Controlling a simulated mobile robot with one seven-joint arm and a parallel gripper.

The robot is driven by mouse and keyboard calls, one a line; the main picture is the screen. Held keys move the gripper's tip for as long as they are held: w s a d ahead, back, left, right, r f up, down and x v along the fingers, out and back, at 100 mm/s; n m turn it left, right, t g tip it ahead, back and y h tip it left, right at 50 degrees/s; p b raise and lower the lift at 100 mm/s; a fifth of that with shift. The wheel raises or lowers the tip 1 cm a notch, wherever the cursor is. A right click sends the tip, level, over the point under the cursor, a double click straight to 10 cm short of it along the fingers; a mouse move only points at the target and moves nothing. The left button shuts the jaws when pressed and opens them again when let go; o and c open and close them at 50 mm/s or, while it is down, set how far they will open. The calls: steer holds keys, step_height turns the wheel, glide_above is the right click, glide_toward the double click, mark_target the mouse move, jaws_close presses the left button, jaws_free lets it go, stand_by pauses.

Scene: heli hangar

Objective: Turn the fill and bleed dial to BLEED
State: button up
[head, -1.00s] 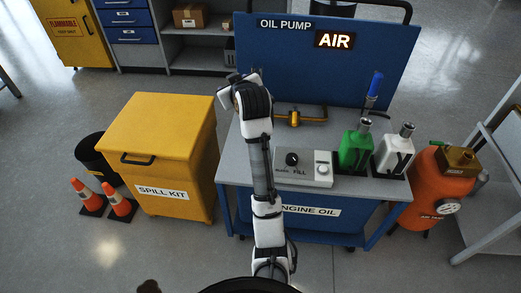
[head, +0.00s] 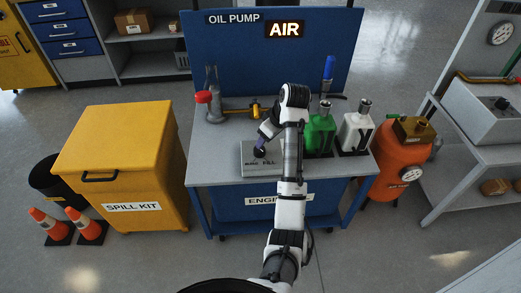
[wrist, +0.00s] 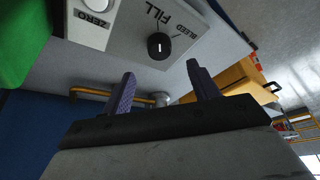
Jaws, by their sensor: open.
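The fill and bleed dial (head: 259,152) is a round black knob on a light grey control box (head: 247,160) on the oil pump cart. In the wrist view the dial (wrist: 158,45) shows a short white mark running roughly up and down. The FILL and BLEED labels are beside it; I cannot tell which one the mark picks out. My gripper (wrist: 162,80) is open and empty, with purple fingers. The dial lies ahead of the gap between the fingertips, apparently apart from them. In the head view my gripper (head: 262,138) is just above the dial, and my arm hides part of the box.
A white ZERO button (wrist: 95,5) is on the same box. Green (head: 320,134) and white (head: 355,132) oil containers stand right of my arm. A brass pipe with a red part (head: 204,97) is behind left. A lit AIR sign (head: 285,29) is on the blue back panel.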

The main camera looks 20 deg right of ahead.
mark_target(261, 150)
steer(key=p+x, duration=0.1)
steer(key=x, duration=0.7)
steer(key=shift+w, duration=0.1)
steer(key=c, duration=1)
